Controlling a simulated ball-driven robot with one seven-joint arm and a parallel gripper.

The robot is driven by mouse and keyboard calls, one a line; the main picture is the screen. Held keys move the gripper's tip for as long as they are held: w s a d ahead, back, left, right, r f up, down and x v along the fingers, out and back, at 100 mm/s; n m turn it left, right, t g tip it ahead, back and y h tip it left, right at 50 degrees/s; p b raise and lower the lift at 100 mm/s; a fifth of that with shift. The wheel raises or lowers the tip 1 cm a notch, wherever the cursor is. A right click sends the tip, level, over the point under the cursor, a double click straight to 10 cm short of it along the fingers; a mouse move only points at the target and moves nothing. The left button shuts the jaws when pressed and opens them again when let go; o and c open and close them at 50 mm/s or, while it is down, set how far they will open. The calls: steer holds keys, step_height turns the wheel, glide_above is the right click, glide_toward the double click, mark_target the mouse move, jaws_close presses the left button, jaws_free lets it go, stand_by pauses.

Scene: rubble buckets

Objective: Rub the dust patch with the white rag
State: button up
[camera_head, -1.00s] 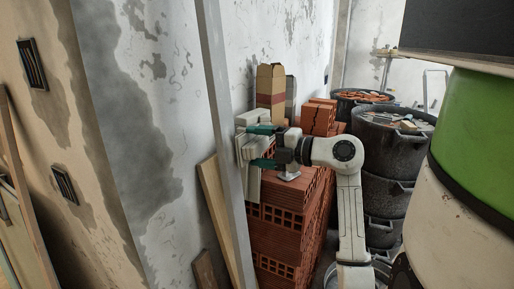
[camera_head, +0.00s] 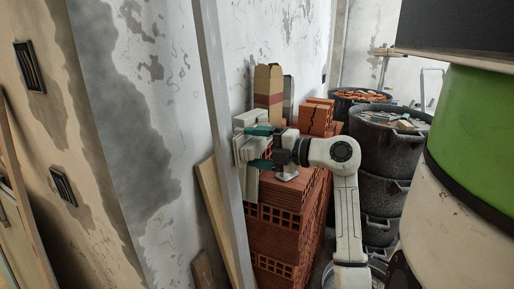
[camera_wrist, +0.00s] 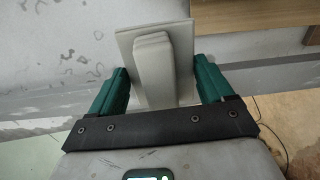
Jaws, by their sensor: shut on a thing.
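My gripper (camera_head: 251,147) is shut on a folded off-white piece that I take for the white rag (camera_head: 241,149). In the wrist view the rag (camera_wrist: 153,58) is a flat pale sheet with a thick raised ridge between my green fingers. It is held upright close to the wall, beside the pale vertical post; I cannot tell whether it touches either. A large dark grey patch (camera_head: 128,150) marks the wall to the left of the post. I cannot tell whether this is the dust patch or a stain. The rag's far face is hidden.
Stacked red bricks (camera_head: 285,224) stand below and behind my gripper, with a cardboard box (camera_head: 268,88) beyond. Black rubble buckets (camera_head: 388,145) stand at the right. The post (camera_head: 222,120) and a leaning plank (camera_head: 216,215) stand left of the bricks.

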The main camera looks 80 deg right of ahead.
mark_target(240, 154)
steer(key=shift+w+d, duration=0.1)
steer(key=shift+w, duration=0.4)
steer(key=shift+w+a+p, duration=0.25)
steer(key=shift+a+p, duration=0.35)
steer(key=shift+a, duration=0.2)
steer(key=shift+w+a+p, duration=0.25)
steer(key=shift+a+p, duration=0.3)
steer(key=shift+a, duration=0.25)
steer(key=shift+w+a+f, duration=0.1)
steer(key=shift+w+a, duration=0.1)
steer(key=shift+a, duration=0.4)
steer(key=shift+s+a+p, duration=0.1)
steer(key=shift+p, duration=0.2)
